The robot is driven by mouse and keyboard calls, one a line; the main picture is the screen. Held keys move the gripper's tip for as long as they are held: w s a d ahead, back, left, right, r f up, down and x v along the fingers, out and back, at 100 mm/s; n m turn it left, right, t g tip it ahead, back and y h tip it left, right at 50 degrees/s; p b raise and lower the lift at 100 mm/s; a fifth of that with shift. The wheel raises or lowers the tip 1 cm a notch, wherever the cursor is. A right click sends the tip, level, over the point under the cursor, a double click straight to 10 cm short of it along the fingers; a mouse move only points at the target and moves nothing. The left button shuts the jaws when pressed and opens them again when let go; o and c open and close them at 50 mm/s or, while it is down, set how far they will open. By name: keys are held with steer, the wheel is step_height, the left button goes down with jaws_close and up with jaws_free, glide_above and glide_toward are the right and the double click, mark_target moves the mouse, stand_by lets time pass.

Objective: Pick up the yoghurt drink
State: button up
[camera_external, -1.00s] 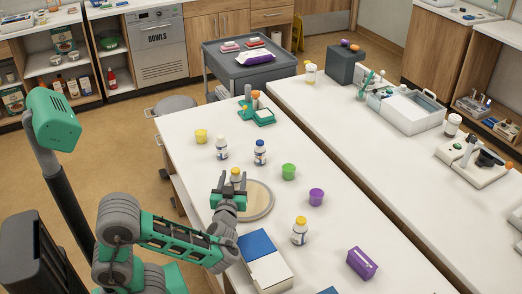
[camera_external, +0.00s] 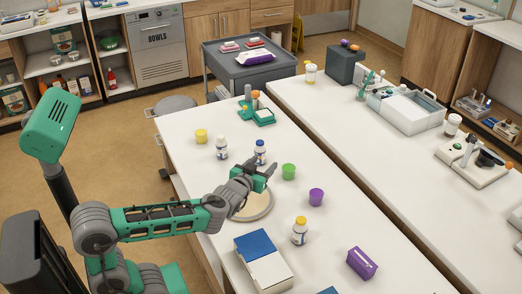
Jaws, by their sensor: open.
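Several small white bottles stand upright on the long white table; I cannot tell from the labels which is the yoghurt drink. One has a blue cap (camera_external: 260,147), one a white cap (camera_external: 222,148), and one a yellow cap (camera_external: 300,232) nearer the front. My gripper (camera_external: 268,168) is open and empty, above the round tray (camera_external: 262,207) and just in front of the blue-capped bottle, partly overlapping it in the picture. Another yellow-capped bottle, seen earlier by the tray, is hidden behind my gripper and wrist.
A blue and white box (camera_external: 265,265) and a purple box (camera_external: 362,263) lie at the front. A green and grey device (camera_external: 258,112) stands at the back.

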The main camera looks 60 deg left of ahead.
steer(key=w+d+f+m+t+h, duration=0.2)
steer(key=w+d+m+h, duration=0.1)
steer(key=w+d+h, duration=0.15)
step_height(320, 180, up, 9)
steer(key=m+t+h, duration=0.1)
steer(key=m+h, duration=1)
steer(key=h, duration=0.3)
glide_above(300, 230)
steer(key=s+a, duration=0.3)
steer(key=a, duration=0.2)
step_height(300, 230, down, 13)
steer(key=x, duration=0.8)
steer(key=shift+d+r+h, duration=0.3)
steer(key=shift+d+h, duration=0.05)
steer(key=shift+d, duration=0.1)
steer(key=shift+s, duration=0.2)
jaws_close()
